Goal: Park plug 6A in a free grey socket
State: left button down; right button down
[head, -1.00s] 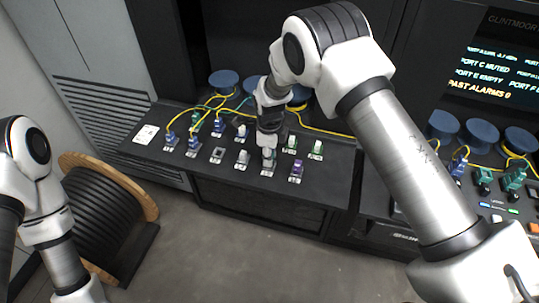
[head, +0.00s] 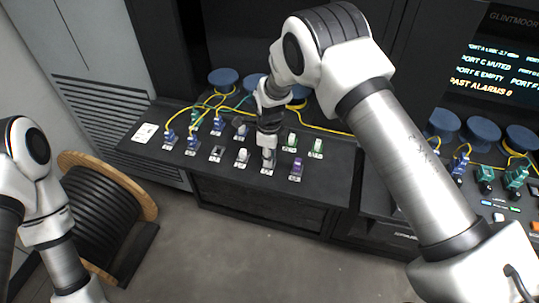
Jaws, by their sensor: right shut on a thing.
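My right gripper (head: 268,154) points down over the front row of sockets on the black bench. It is shut on a small plug, mostly hidden between the fingers; its label cannot be read. The plug is at or just above a socket (head: 267,170) in that row; I cannot tell whether it is seated. To the left, a grey socket (head: 217,153) looks empty, with a dark opening. Between them stands a socket with a whitish plug or cap (head: 242,156). My left arm shows at the left edge, but its gripper is out of view.
Blue plugs (head: 191,143) with yellow cables stand at the left of the bench. A purple plug (head: 296,168) and green ones (head: 316,148) stand close right of my right gripper. Blue spools (head: 223,79) line the back. A cable drum (head: 105,205) stands on the floor.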

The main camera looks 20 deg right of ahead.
jog(key=c, duration=0.8)
grip_release()
jog(key=shift+r, duration=0.1)
notch_tip(320, 180, up, 12)
jog(key=shift+f, duration=0.1)
